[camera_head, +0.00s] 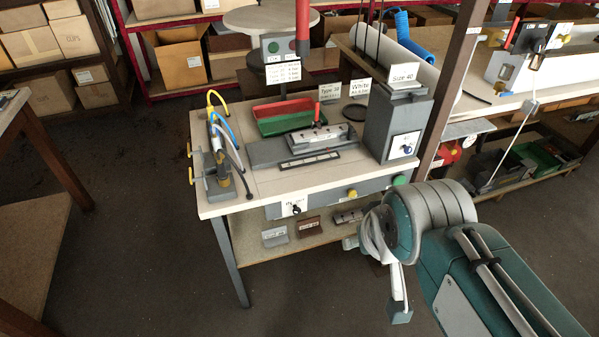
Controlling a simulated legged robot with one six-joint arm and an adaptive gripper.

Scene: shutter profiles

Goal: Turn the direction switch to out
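A white plate with a small dark knob, which looks like the direction switch (294,207), is on the grey front panel under the workbench top. Its lettering seems to read in and out, but it is too small to be sure, and the knob's setting cannot be told. My gripper (399,300) hangs at the end of my grey and teal arm, in front of the bench and to the right of the switch, well apart from it. Only a pale part with a grey-green tip shows. The arm hides the rest, so its opening cannot be told.
The panel also has a yellow button (352,193) and a green button (400,180). A grey box with a knob plate (404,145) stands on the bench's right. A fixture with hoses (218,165) stands at its left edge. The floor in front is clear.

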